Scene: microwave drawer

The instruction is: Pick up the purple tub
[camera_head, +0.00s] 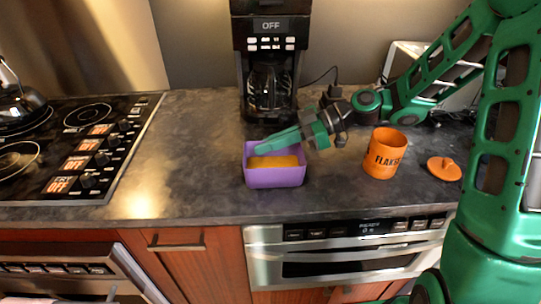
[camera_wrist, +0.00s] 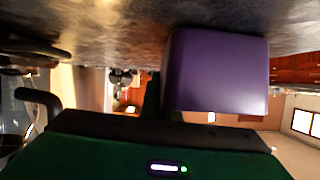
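The purple tub (camera_head: 275,177) stands upright on the dark counter, with something orange-yellow (camera_head: 273,161) inside. My gripper (camera_head: 272,145) reaches in from the right, and its green finger lies across the tub's back part at rim height. In the wrist view, the purple tub (camera_wrist: 216,72) is close ahead, with the counter at the top of the picture. A dark green finger shows just left of the tub and is partly hidden. I cannot tell whether the fingers are closed on the tub's wall or stand apart.
A black coffee maker (camera_head: 270,60) stands behind the tub. An orange canister (camera_head: 385,153) and its orange lid (camera_head: 444,169) are to the right, near my arm. A stove (camera_head: 70,145) is at left. The counter between stove and tub is clear.

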